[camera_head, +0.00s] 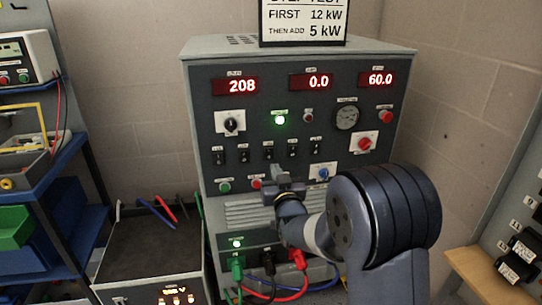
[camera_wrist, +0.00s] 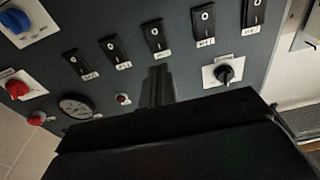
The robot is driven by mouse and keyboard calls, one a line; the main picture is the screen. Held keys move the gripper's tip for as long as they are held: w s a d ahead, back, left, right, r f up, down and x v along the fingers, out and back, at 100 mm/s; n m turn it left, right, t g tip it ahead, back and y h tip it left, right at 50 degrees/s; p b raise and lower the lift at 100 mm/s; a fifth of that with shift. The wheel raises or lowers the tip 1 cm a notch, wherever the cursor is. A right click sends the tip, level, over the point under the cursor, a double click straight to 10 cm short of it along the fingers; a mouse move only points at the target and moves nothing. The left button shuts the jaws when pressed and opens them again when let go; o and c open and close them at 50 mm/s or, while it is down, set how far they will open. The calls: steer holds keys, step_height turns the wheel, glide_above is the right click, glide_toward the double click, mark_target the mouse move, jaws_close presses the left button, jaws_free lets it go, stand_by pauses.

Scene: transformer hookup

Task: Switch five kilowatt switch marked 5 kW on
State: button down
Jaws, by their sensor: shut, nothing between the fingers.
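A row of black rocker switches crosses the grey load panel, and the 5 kW switch must be told by its label, which is too small or blurred to read. In the head view the row runs from the left switch (camera_head: 217,157) past the middle switch (camera_head: 268,153) to the right switch (camera_head: 315,144). In the wrist view the row is seen turned around, along the top, with its middle switch (camera_wrist: 155,36). My gripper (camera_head: 281,180) is shut and empty, just below the row in the head view. Its dark fingers (camera_wrist: 157,88) point at the panel near the middle switch; contact cannot be told.
Displays (camera_head: 236,86) read 208, 0.0 and 60.0. A green lamp (camera_head: 280,120) is lit. A rotary knob (camera_head: 231,124), gauge (camera_head: 346,117) and red knob (camera_head: 365,144) surround the row. A blue knob (camera_head: 323,173) is close right of my gripper. Cables (camera_head: 300,262) plug in below.

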mark_target(269, 150)
steer(key=x, duration=0.6)
steer(key=shift+w+a+p, duration=0.1)
steer(key=shift+w+p, duration=0.25)
steer(key=shift+w, duration=0.25)
steer(key=shift+w+a+b, duration=0.1)
steer(key=shift+w+b, duration=0.05)
steer(key=shift+b, duration=0.25)
steer(key=shift+r, duration=0.15)
